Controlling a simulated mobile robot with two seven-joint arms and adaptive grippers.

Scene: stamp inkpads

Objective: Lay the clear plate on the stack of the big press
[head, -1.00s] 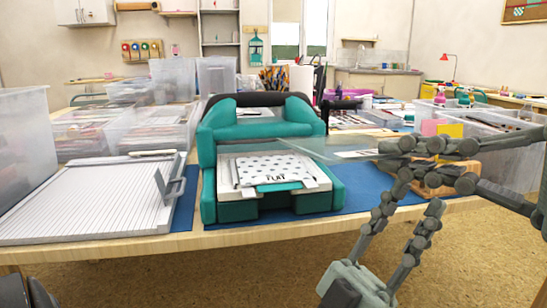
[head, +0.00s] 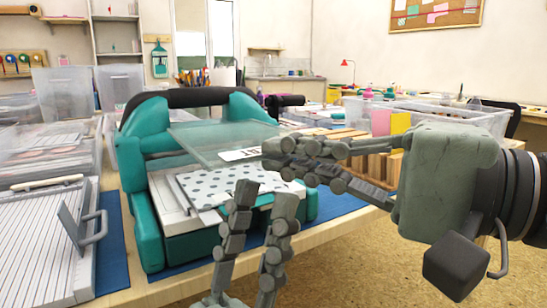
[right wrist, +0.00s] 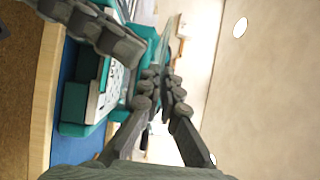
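The big press (head: 133,165) is teal with a black bar on top. Its stack, topped by a white dotted sheet (head: 205,186), lies on the bed at its open front. The clear plate (head: 205,140), with a white label, hangs above the stack, apart from it and slightly tilted. My right gripper (head: 272,158) is shut on the plate's right edge; its fingers also show in the right wrist view (right wrist: 162,82), with the plate edge-on. My left gripper (head: 262,194) is open and empty, fingers pointing up, before the press's front edge, hiding part of the stack.
A ribbed white paper trimmer (head: 35,240) with an upright handle stands left of the press. Clear bins (head: 40,160) are behind it. A wooden rack (head: 372,163) and more clear bins (head: 440,112) stand at the right. Blue mat (head: 112,245) lies under the press.

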